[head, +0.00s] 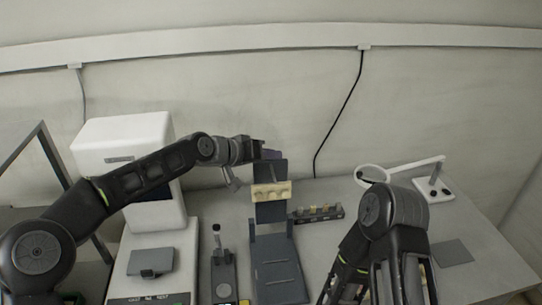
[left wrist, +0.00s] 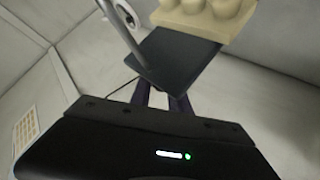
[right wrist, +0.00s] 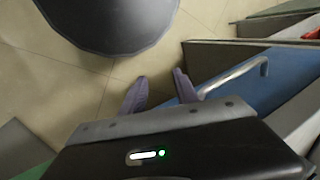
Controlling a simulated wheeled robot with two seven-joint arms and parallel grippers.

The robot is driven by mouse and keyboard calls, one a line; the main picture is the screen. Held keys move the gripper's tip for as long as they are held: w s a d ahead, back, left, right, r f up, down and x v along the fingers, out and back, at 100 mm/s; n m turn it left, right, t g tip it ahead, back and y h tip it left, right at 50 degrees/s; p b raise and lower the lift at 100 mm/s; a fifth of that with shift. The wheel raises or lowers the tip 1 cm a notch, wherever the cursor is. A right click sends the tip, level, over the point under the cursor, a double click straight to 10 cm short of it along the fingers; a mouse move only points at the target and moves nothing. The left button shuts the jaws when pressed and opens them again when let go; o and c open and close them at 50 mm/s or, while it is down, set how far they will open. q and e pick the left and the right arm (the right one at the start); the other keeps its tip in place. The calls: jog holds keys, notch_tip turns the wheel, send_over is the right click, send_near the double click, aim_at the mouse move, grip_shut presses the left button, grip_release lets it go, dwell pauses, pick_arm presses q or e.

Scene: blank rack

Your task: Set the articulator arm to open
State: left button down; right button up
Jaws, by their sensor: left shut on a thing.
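The articulator stands mid-table, with a dark blue-grey base (head: 277,268) and a hinged arm (head: 270,213). The arm is raised roughly upright and carries a tan tooth model (head: 271,191). My left gripper (head: 268,154) is shut on the arm's upper end. In the left wrist view its purple fingers (left wrist: 163,102) meet the edge of the dark arm plate (left wrist: 180,62), with the tan model (left wrist: 205,18) beyond. The fingers partly hide the plate's gripped edge. My right gripper (right wrist: 159,90) is open and empty, away from the articulator, low over the floor.
A white machine (head: 125,140) stands at the left, near my left arm. A small dark stand (head: 222,270) is left of the articulator. A dark strip of small pieces (head: 318,213) lies right of it. A white lamp (head: 433,186) stands at back right. A blue drawer (right wrist: 235,80) is near my right gripper.

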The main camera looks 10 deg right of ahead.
pick_arm(q)
jog(key=shift+s+a+f, duration=0.1)
jog(key=shift+a+f, duration=0.05)
jog(key=shift+f, duration=0.5)
jog(key=c, duration=1.4)
grip_release()
jog(key=shift+a, duration=0.1)
jog(key=shift+o, duration=0.6)
jog(key=shift+r, duration=0.25)
jog(key=b+v, duration=0.3)
jog(key=v, duration=0.4)
jog(key=shift+a+r, duration=0.15)
jog(key=shift+r, duration=0.05)
